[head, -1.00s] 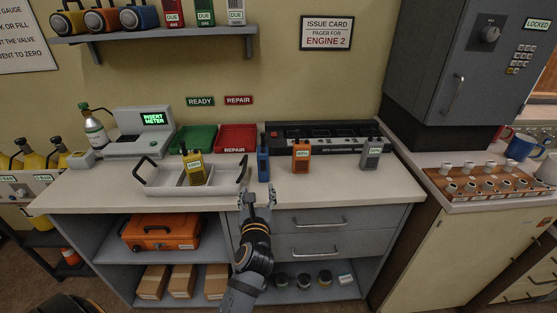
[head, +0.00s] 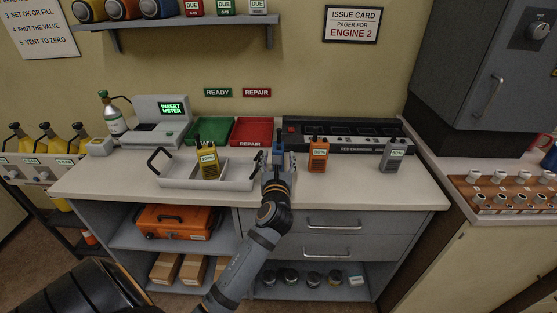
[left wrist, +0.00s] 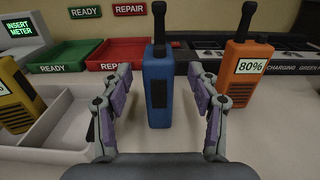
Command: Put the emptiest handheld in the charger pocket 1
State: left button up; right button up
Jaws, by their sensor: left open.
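A blue handheld (left wrist: 159,95) stands upright on the counter between the open fingers of my left gripper (left wrist: 160,108); no label shows on the side I see. In the head view my left gripper (head: 278,160) partly hides the blue handheld (head: 278,150). An orange handheld (head: 318,155) marked 80% (left wrist: 251,66) stands to its right. A grey handheld (head: 393,155) with a label too small to read surely stands further right. A yellow handheld (head: 208,160) stands in the white tray (head: 238,182). The black charger (head: 350,129) lies along the wall behind. My right gripper is not in view.
A green READY tray (head: 210,129) and a red REPAIR tray (head: 252,131) lie behind the white tray. A meter tester (head: 160,125) stands at the left. The counter front between the orange and grey handhelds is clear.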

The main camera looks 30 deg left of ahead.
aim_at(278, 150)
pick_arm(q)
jog(key=x, duration=0.4)
jog(key=shift+w+a, duration=0.25)
jog(key=shift+s+d, duration=0.1)
jog(key=shift+s, duration=0.05)
jog(key=shift+c, duration=1.3)
grip_shut()
